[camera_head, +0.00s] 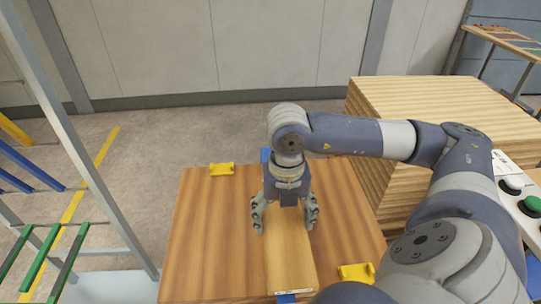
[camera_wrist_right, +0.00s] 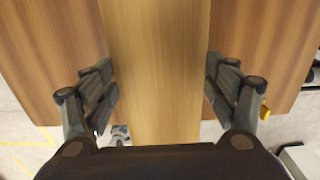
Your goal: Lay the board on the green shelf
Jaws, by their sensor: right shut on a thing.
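The board (camera_head: 290,255) is a long, narrow, light wood plank lying lengthwise over a wider brown wooden surface, with a small label at its near end. My right gripper (camera_head: 285,222) comes down over it from above, with one finger at each long side, shut on it. In the right wrist view the board (camera_wrist_right: 155,60) runs between the two fingers (camera_wrist_right: 160,85). Whether it touches the surface below is hard to tell. The green shelf (camera_head: 40,262), made of green slats in a grey frame, stands at the lower left. My left gripper is not in view.
The brown wooden surface (camera_head: 205,240) carries yellow blocks (camera_head: 222,169) (camera_head: 356,273). Blue slats (camera_head: 30,165) and a grey post (camera_head: 80,140) are at the left. A plywood stack (camera_head: 440,100) and a panel with a green button (camera_head: 533,205) stand right. Floor is clear behind.

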